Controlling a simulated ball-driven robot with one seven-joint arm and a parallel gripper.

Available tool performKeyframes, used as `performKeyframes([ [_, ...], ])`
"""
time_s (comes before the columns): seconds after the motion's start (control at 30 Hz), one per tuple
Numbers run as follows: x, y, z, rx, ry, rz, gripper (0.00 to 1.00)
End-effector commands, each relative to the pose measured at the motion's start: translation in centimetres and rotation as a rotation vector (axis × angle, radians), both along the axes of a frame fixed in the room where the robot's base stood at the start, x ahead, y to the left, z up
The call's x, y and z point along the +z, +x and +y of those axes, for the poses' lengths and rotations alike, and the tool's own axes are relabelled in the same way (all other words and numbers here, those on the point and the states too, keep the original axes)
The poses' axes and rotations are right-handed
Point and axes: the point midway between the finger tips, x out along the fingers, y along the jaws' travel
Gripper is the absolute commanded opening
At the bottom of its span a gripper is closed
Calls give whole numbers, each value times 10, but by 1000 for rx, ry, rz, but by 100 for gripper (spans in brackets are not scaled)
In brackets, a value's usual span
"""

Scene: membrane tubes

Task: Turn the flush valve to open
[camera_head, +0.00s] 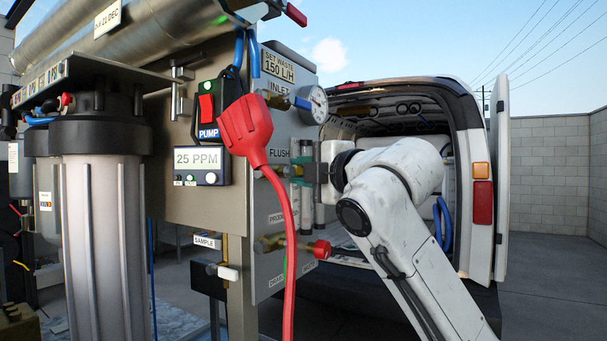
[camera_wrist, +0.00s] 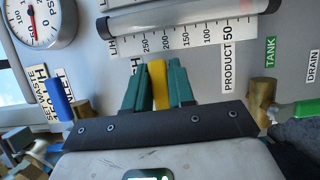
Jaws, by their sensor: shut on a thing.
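The flush valve sits on the grey panel by the FLUSH label (camera_head: 279,152). Its yellow handle (camera_wrist: 159,85) shows in the wrist view, upright in the picture between two green fingertips. My gripper (camera_wrist: 158,88) is shut on that handle, with one finger on each side. In the head view my gripper (camera_head: 302,171) reaches the panel from the right, and its fingers and wrist hide most of the valve. The valve body is hidden in the wrist view behind the dark gripper bar.
A red plug (camera_head: 246,128) and its cable hang just left of my gripper. A pressure gauge (camera_head: 313,105) and a blue-handled inlet valve (camera_wrist: 58,100) sit above. A clear flow tube (camera_wrist: 185,17) is close by. A red-handled valve (camera_head: 320,249) sticks out below. An open van stands behind.

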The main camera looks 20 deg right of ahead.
Motion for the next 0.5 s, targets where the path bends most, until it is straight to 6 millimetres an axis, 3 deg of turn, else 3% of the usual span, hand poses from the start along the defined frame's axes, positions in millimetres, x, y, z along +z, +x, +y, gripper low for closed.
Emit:
performKeyframes([
  [0.27, -1, 0, 1, 2, -4, 1, 0],
  [0.3, -1, 0, 1, 2, -4, 1, 26],
  [0.5, -1, 0, 1, 1, -2, 1, 45],
])
